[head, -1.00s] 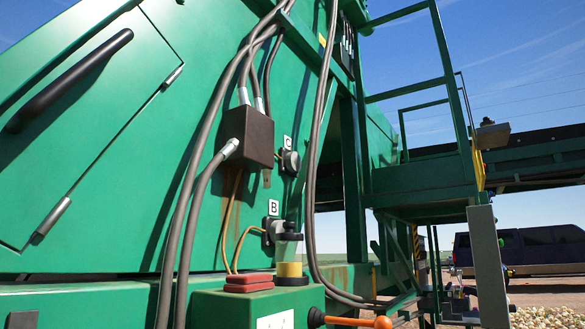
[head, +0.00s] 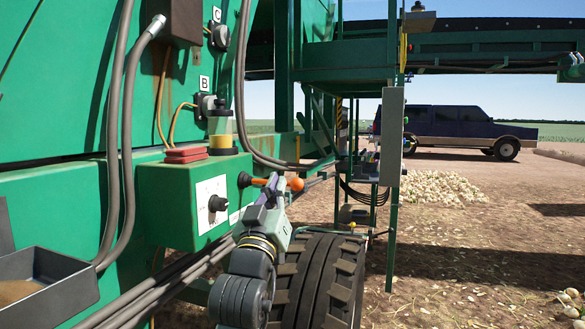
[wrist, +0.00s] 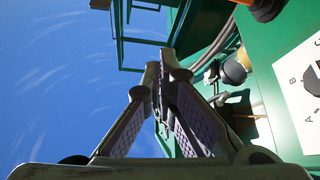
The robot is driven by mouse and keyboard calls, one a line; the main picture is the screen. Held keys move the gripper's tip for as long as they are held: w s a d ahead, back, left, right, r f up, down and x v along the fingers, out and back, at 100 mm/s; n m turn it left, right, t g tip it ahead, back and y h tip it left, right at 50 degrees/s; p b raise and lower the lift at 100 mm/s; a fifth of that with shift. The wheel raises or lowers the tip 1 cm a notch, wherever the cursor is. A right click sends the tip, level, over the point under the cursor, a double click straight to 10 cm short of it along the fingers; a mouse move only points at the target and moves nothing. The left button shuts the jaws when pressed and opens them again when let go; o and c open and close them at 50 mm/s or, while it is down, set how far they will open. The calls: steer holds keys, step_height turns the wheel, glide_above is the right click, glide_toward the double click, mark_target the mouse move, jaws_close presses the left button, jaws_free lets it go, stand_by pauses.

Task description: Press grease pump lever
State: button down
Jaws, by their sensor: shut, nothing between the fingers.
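The grease pump lever sticks out to the right from the green pump box (head: 180,195). It has a black and orange base (head: 245,180) and an orange ball end (head: 296,184). My gripper (head: 274,186) is shut and empty, pointing up at the lever. In the head view its fingers overlap the rod near the ball; contact cannot be told.
A large tyre (head: 318,280) is below right. A grey post box (head: 391,135) stands further right.

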steer(key=shift+w, duration=0.15)
steer(key=w+d+r+p, duration=0.1)
steer(key=w+p, duration=0.3)
steer(key=w, duration=0.5)
steer(key=shift+d, duration=0.85)
